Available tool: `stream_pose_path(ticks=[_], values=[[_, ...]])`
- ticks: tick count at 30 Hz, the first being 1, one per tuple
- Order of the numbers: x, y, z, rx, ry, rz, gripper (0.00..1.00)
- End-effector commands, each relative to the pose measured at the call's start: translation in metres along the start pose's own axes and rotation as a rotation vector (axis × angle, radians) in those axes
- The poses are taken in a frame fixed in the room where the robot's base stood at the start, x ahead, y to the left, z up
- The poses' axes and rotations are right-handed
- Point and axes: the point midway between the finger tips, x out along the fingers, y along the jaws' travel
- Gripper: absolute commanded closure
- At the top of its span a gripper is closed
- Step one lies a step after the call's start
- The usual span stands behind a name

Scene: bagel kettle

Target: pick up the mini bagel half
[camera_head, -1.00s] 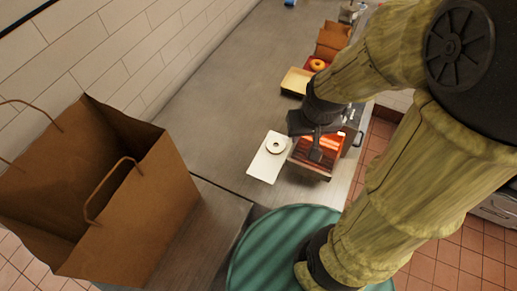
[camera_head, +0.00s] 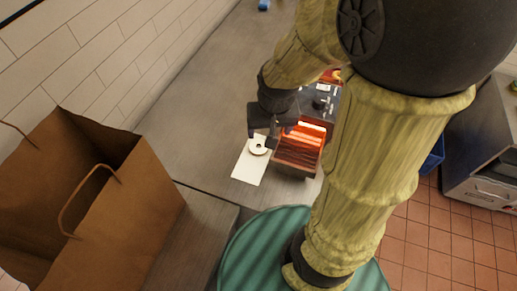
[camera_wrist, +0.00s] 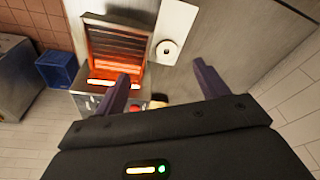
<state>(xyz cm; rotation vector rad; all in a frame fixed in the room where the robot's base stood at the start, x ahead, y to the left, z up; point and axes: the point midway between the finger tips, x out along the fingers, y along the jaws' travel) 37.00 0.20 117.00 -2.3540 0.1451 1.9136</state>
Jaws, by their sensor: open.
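The mini bagel half (camera_head: 258,148) is a small pale ring lying on a white board (camera_head: 247,172) on the grey counter. It also shows in the wrist view (camera_wrist: 168,47), beyond the fingertips and slightly right of the middle between them. My gripper (camera_head: 270,125) is above the counter near the far end of the board, and in the head view it partly covers the bagel's upper edge. In the wrist view my gripper (camera_wrist: 161,76) has its two dark fingers wide apart with nothing between them. The bagel is apart from the fingers.
A toaster-like heater (camera_head: 299,146) with glowing orange bars stands right beside the board; it is close to the left finger in the wrist view (camera_wrist: 115,50). A large brown paper bag (camera_head: 140,205) stands at the left. A blue bin (camera_head: 434,158) is at the right. The counter left of the board is clear.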

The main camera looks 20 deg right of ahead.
Motion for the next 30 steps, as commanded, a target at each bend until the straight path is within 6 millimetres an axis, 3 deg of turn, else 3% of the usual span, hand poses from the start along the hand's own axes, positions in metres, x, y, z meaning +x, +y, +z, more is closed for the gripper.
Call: stream_pose_path(ticks=[1, 6, 13, 26, 30], values=[[0.018, -0.003, -0.009, 0.056, -0.011, 0.006, 0.27], [0.053, -0.012, -0.046, 0.316, -0.05, 0.048, 0.27], [0.083, -0.021, -0.083, 0.61, -0.071, 0.115, 0.27], [0.084, -0.022, -0.089, 0.674, -0.073, 0.131, 0.27], [0.094, -0.021, -0.088, 0.673, -0.075, 0.132, 0.27]])
